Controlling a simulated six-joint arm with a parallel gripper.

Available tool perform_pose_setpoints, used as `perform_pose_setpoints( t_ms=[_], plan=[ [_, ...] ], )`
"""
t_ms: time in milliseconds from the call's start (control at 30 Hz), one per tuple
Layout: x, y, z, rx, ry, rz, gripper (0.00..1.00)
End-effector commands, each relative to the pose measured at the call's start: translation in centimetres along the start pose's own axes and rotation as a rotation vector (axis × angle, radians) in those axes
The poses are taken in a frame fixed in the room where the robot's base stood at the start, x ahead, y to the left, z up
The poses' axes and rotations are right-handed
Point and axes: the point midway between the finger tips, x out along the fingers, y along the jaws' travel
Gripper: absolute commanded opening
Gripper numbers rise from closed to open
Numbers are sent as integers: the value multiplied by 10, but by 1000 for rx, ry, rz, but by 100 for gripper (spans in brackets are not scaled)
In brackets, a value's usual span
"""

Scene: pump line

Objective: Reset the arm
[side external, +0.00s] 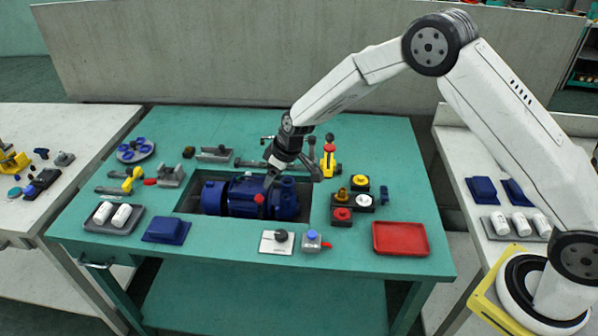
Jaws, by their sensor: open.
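My gripper (292,172) is above the right part of the blue pump (232,197) and points down. Its jaws are open, and I see nothing between them. The pump lies in a dark recess in the green table (330,277). My gripper hides part of the pump's right end, and I cannot tell whether the fingers touch it. My white arm reaches in from the right.
A red tray (400,238) sits front right, with red and yellow buttons (342,214) left of it. A yellow-red valve (328,158) stands close right of my gripper. A grey tray (98,222) holds white cylinders. The table's back right is clear.

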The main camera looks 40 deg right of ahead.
Motion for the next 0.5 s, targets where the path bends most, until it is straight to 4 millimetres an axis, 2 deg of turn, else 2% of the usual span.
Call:
perform_pose_setpoints(
  t_ms=[167,500],
  plan=[
    [-34,1,20,58,-20,18,75],
    [-103,-7,83,196,-69,60,75]
  ],
)
